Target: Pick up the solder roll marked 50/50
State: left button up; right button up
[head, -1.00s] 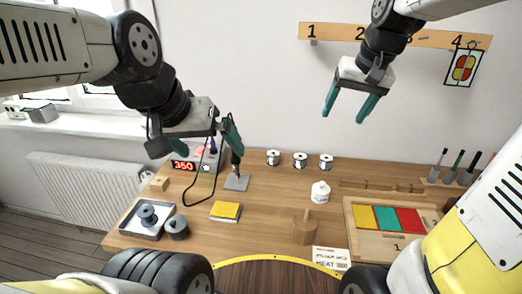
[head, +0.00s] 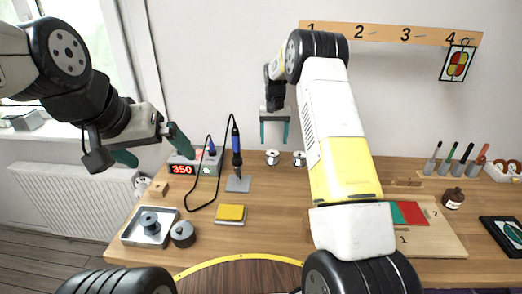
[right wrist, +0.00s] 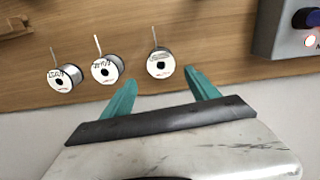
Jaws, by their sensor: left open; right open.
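Three white-faced solder rolls stand in a row on the bench. The right wrist view shows a left roll (right wrist: 62,78), a middle roll (right wrist: 107,69) and a right roll (right wrist: 160,64). Their labels are upside down and too small to read surely. The head view shows the left roll (head: 272,157) and another roll (head: 299,159); my right arm hides the third. My right gripper (head: 274,138) is open above the head view's left roll; in the wrist view, that roll is just beyond and between the fingertips (right wrist: 161,79). My left gripper (head: 152,150) is open and empty at the left.
A soldering station (head: 196,164) with a cabled iron (head: 236,150) stands left of the rolls. Bench space before the visible rolls is clear.

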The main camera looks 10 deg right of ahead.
aim_at(273, 155)
jog(key=f, duration=0.8)
jog(key=shift+s+a+f, duration=0.1)
jog(key=shift+s+a, duration=0.15)
jog(key=shift+s, duration=0.1)
grip_shut()
